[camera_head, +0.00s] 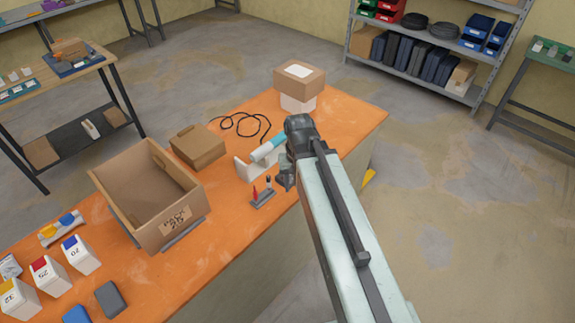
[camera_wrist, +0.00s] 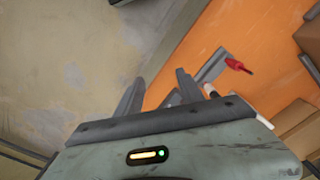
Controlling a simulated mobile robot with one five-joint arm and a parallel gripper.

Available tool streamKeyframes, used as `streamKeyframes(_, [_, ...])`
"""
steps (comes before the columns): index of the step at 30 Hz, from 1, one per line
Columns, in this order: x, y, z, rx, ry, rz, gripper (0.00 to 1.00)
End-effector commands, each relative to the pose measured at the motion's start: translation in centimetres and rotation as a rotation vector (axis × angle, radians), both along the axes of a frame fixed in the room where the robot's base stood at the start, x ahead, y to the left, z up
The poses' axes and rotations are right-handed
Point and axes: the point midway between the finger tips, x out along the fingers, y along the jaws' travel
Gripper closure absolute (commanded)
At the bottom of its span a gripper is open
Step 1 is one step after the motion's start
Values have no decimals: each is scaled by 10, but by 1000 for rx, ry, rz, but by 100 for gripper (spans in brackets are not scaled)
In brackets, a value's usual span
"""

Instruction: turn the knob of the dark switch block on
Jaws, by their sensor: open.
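I cannot make out a switch block with a knob for certain. Two small dark blocks, one grey (camera_head: 110,298) and one blue (camera_head: 76,314), lie at the near left of the orange table in the head view, and no knob shows on them. My gripper (camera_head: 285,181) is over the table's right edge, far to the right of those blocks.
A grey holder (camera_head: 264,201) with red and dark upright pieces stands close to my gripper; its red piece (camera_wrist: 238,65) shows in the wrist view. An open carton (camera_head: 182,228), small closed box (camera_head: 197,146), tape dispenser (camera_head: 245,171) and black cable (camera_head: 240,123) share the orange table (camera_head: 222,272).

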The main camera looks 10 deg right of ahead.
Motion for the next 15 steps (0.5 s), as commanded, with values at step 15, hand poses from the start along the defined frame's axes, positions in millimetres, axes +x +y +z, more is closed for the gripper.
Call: streamKeyframes(15, [133, 1, 20, 0, 0, -826, 55])
